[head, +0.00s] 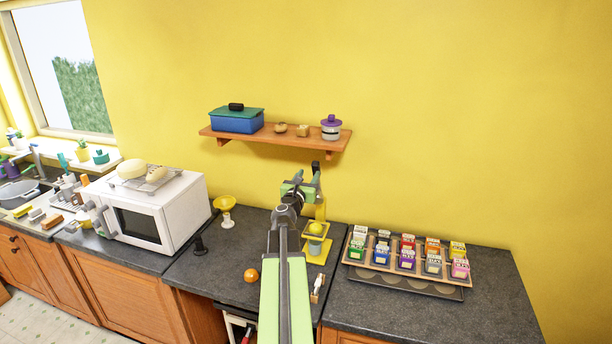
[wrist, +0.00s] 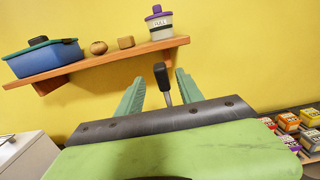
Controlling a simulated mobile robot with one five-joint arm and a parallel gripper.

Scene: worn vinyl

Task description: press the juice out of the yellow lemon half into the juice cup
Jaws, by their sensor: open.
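A yellow juice press (head: 320,210) stands on the dark counter behind my arm. The yellow lemon half (head: 315,227) sits in its upper holder. The juice cup (head: 315,248), greyish, stands below the lemon, partly hidden by the frame. The press lever ends in a black grip (head: 316,167) raised above the press; the lever grip (wrist: 161,82) also shows in the wrist view. My gripper (head: 303,182) is open, up near the lever. In the wrist view its two green fingers (wrist: 157,88) stand on either side of the grip, with visible gaps; I cannot tell the depth between them.
A wooden shelf (head: 275,138) with a blue box and jars hangs above. A white microwave (head: 150,215) stands left, and a rack of coloured boxes (head: 408,258) right. An orange (head: 251,275) and a yellow-topped scale (head: 225,205) are left of my arm.

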